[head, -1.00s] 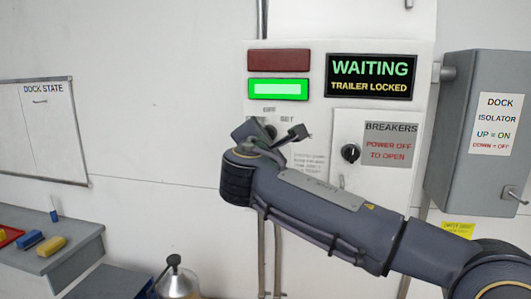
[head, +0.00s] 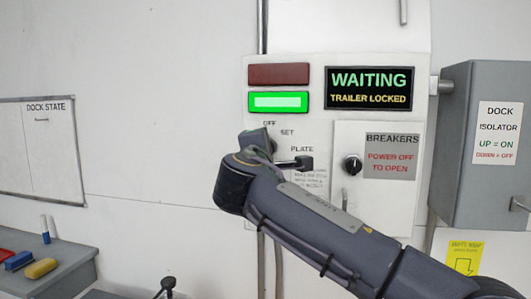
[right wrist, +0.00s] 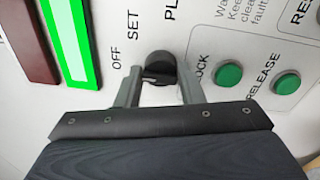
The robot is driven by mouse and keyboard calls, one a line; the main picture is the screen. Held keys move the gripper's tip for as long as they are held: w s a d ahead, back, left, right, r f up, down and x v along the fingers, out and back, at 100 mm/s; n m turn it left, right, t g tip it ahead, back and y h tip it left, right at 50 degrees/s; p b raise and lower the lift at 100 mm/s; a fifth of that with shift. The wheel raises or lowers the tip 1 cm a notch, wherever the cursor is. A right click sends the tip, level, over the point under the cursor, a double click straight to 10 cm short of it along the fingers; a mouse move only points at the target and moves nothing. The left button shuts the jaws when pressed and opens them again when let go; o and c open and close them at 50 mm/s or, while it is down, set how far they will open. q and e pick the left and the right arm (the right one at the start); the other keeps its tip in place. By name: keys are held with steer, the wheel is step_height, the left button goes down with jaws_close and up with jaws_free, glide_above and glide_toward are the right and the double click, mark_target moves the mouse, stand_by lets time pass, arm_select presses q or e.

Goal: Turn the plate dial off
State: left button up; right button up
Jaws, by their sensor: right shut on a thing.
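The plate dial (right wrist: 160,66) is a black knob on the white control panel (head: 235,105), with the labels OFF, SET and PLATE around it. My right gripper (right wrist: 158,80) has one finger on each side of the knob and is shut on it. In the head view my right gripper (head: 280,153) lies over the dial and hides most of it. I cannot tell which label the dial points to. My left gripper is in neither view.
Above the dial are a lit green lamp (head: 278,102), a dark red lamp (head: 278,74) and a sign (head: 369,88) reading WAITING, TRAILER LOCKED. Green buttons (right wrist: 229,74) sit beside the dial. The breakers door (head: 378,200) and grey isolator box (head: 460,130) stand to the right.

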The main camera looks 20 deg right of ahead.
steer(key=shift+f, duration=0.25)
steer(key=o, duration=0.9)
steer(key=shift+r, duration=0.1)
steer(key=shift+o, duration=0.2)
steer(key=b+v, duration=0.1)
steer(key=v, duration=0.6)
steer(key=shift+s+a+b, duration=0.25)
steer(key=shift+s+b, duration=0.05)
steer(key=shift+b, duration=0.05)
